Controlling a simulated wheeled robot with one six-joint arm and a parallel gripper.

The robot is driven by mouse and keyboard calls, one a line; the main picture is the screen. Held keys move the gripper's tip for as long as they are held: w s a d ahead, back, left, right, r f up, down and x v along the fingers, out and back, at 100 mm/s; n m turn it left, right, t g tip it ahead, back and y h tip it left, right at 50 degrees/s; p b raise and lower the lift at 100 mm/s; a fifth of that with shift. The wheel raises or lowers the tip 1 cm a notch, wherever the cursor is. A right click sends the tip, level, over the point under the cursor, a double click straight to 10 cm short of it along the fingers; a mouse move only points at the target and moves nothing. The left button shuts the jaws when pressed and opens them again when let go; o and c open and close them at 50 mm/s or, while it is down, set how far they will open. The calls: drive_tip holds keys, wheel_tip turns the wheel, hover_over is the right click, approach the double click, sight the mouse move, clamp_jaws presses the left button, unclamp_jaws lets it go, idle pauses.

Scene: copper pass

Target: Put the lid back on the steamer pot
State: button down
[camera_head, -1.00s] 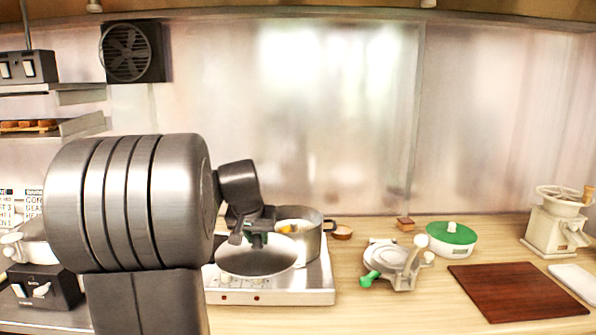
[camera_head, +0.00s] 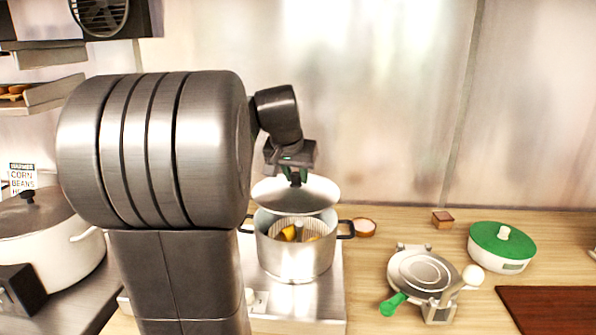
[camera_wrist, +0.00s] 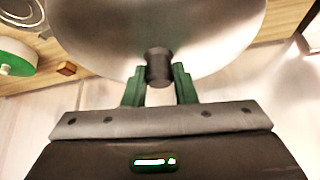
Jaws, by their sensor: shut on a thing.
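The steamer pot (camera_head: 294,262) is a steel pot with dark side handles, standing on the steel hob. Its mouth is partly uncovered and shows a ribbed insert and yellow pieces of food inside. The round metal lid (camera_head: 305,196) is above the pot's rear rim, tilted, with its dark knob upward. My gripper (camera_head: 294,177) is shut on the lid's knob. In the wrist view the green fingers (camera_wrist: 159,86) stand either side of the dark knob (camera_wrist: 159,66), and the lid (camera_wrist: 215,25) spreads beyond it. Whether the lid touches the rear rim cannot be told.
To the right are a waffle-iron-like device (camera_head: 420,272) with a green handle, a white dish with a green lid (camera_head: 500,240), a small wooden block (camera_head: 442,219) and a dark red board (camera_head: 552,312). A lidded white pot (camera_head: 45,240) stands at the left.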

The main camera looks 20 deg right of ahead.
wheel_tip(320, 180, down, 4)
drive_tip(key=b, duration=0.3)
drive_tip(key=shift+f+b, duration=0.75)
drive_tip(key=shift+f, duration=0.2)
drive_tip(key=shift+f+p, duration=0.1)
drive_tip(key=shift+p, duration=0.2)
idle(1.7)
drive_tip(key=c, duration=0.6)
unclamp_jaws()
drive_tip(key=shift+r+p, duration=3)
drive_tip(key=shift+r, duration=0.55)
